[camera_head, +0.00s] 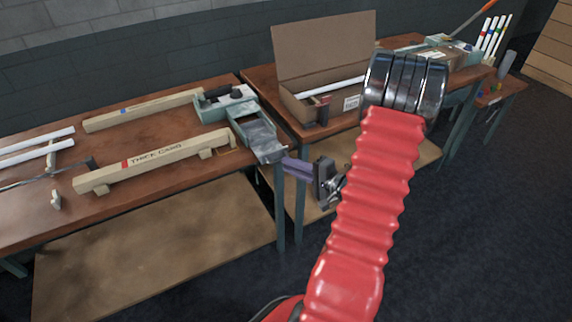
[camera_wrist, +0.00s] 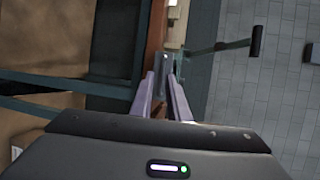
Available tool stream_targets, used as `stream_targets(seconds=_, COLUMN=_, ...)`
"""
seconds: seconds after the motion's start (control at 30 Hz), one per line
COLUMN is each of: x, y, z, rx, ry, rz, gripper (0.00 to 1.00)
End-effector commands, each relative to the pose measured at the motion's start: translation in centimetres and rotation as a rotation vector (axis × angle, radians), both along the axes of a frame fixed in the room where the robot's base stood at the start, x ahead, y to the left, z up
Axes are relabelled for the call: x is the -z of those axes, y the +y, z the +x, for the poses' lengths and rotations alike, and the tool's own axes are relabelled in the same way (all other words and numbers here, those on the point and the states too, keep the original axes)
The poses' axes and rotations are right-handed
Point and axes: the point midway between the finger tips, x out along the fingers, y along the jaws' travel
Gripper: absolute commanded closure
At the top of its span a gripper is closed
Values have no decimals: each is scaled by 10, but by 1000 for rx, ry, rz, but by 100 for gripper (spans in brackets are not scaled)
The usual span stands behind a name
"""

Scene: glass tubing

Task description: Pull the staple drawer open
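The staple drawer (camera_head: 262,143) is a long grey-teal tray that stands out from a teal unit (camera_head: 213,108) at the right end of the left bench. It reaches past the bench edge, and something grey and glossy lies in it. My gripper (camera_head: 290,164) has purple fingers at the drawer's front end. In the wrist view, the two fingers (camera_wrist: 161,90) flank a narrow grey part (camera_wrist: 163,72) at the drawer's front and appear shut on it. The exact contact is too small to see clearly.
An open cardboard box (camera_head: 325,65) stands on the middle bench. Bench legs (camera_head: 280,210) and lower shelves (camera_head: 160,250) are close by. The dark floor at right is clear.

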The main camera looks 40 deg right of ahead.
Motion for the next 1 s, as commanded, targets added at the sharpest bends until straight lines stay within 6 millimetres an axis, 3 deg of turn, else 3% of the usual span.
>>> stream_targets(seconds=0.6, x=-14, y=-10, z=-85, rx=4, ry=3, rz=0, gripper=85)
stream_targets(seconds=0.8, x=-17, y=-12, z=-102, rx=3, ry=3, rz=1, gripper=85)
stream_targets(seconds=1.0, x=-18, y=-12, z=-107, rx=1, ry=3, rz=1, gripper=85)
